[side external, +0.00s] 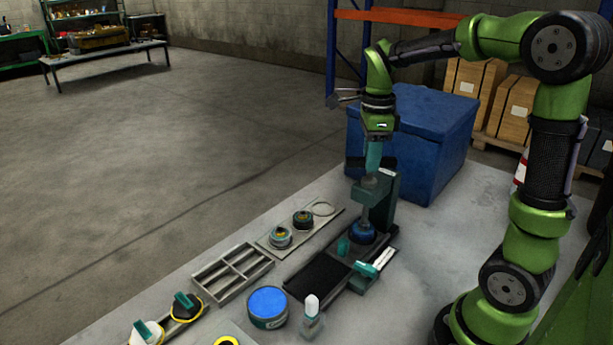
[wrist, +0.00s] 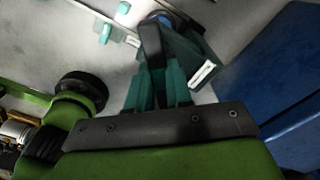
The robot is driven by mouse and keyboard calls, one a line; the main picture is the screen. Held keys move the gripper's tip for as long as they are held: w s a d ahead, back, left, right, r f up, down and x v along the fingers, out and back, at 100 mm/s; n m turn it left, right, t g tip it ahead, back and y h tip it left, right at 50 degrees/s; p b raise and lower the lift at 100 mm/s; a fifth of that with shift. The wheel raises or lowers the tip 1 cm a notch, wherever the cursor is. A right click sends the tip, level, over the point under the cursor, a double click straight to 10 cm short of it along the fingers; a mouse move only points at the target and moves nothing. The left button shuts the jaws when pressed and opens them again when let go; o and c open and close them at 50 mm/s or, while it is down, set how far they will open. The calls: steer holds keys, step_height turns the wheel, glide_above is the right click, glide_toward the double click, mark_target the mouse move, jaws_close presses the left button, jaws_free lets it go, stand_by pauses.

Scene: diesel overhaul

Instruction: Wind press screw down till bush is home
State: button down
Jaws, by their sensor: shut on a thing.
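The teal press (side external: 384,195) stands on a dark base on the bench, with its grey screw (side external: 369,188) upright at its front. A blue round part (side external: 361,231) sits under the screw; I cannot make out the bush or whether it is fully seated. My gripper (side external: 373,168) points down above the press, its teal fingers shut on the top of the press screw. In the wrist view, the fingers (wrist: 154,75) close around a dark piece (wrist: 151,42) at the press top, and they hide part of the screw.
A blue crate (side external: 410,140) stands close behind the press. The bench right of the press is clear.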

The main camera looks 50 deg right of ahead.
steer(key=m, duration=0.5)
steer(key=shift+f, duration=0.1)
stand_by(0.4)
steer(key=c, duration=1)
jaws_free()
steer(key=shift+c, duration=0.2)
steer(key=shift+r, duration=2.7)
